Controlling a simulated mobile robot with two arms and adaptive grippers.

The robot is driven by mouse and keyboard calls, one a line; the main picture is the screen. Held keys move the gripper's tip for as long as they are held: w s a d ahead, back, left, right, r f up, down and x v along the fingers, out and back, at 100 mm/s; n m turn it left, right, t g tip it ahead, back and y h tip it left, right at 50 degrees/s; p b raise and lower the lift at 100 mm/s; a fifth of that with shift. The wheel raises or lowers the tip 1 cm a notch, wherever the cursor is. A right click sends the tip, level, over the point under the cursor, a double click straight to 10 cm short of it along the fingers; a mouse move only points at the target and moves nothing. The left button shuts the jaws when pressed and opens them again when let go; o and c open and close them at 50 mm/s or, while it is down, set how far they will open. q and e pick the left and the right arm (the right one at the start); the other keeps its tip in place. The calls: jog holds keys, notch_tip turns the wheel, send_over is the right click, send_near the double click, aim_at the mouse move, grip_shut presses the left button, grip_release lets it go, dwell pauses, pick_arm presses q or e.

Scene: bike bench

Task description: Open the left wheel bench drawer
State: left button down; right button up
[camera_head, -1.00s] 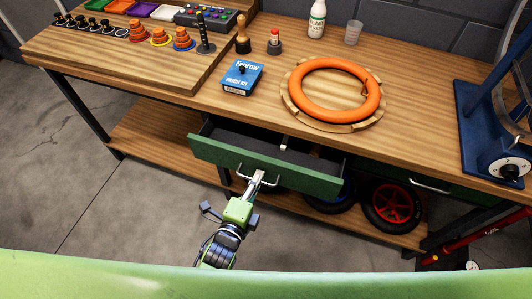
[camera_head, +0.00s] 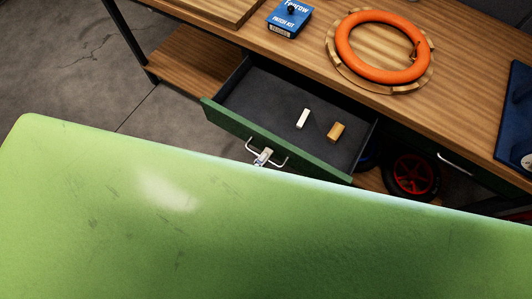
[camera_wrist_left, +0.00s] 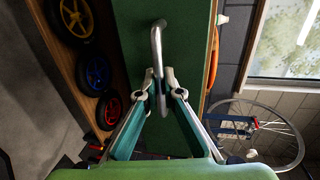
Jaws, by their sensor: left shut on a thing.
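The left wheel bench drawer (camera_head: 230,121) has a green front and a dark inside, and it stands well out from the bench. A white block (camera_head: 303,118) and a tan block (camera_head: 336,132) lie on its floor. My left gripper (camera_head: 263,157) is at the middle of the drawer's metal handle (camera_head: 281,163). In the left wrist view, the gripper (camera_wrist_left: 158,76) is shut on the handle bar (camera_wrist_left: 157,45), with one fingertip on each side. My green body hides the rest of the left arm in the head view. My right gripper is not in view.
On the wooden bench top (camera_head: 480,45) lie an orange tire (camera_head: 348,45) on a round wooden stand and a blue patch kit box (camera_head: 289,18). A second drawer handle (camera_head: 455,164) is at the right. A red-rimmed wheel (camera_head: 411,175) is below.

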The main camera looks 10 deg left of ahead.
pick_arm(q)
jog(key=c, duration=2.5)
grip_release()
jog(key=v, duration=1.2)
jog(key=s+a+f+n+g+y, duration=0.1)
jog(key=s+a+f+n+g, duration=0.2)
jog(key=f, duration=0.8)
jog(key=s+a+f+n+g+y, duration=0.1)
jog(key=s+f+n+g, duration=0.2)
jog(key=f+n, duration=0.55)
jog(key=s+a+f+n+g+y, duration=0.1)
jog(key=s+a+f+n+g, duration=0.15)
jog(key=f, duration=1.15)
jog(key=s+a+f+n+g, duration=0.1)
jog(key=s+f, duration=0.1)
jog(key=s+a+f+n+g+y, duration=0.1)
jog(key=s+a+f+n+g, duration=0.1)
jog(key=s, duration=0.1)
jog(key=s+a+f+n+g, duration=0.2)
jog(key=shift+s+a+f+y, duration=0.1)
jog(key=shift+s+a+y, duration=0.15)
jog(key=shift+y, duration=0.15)
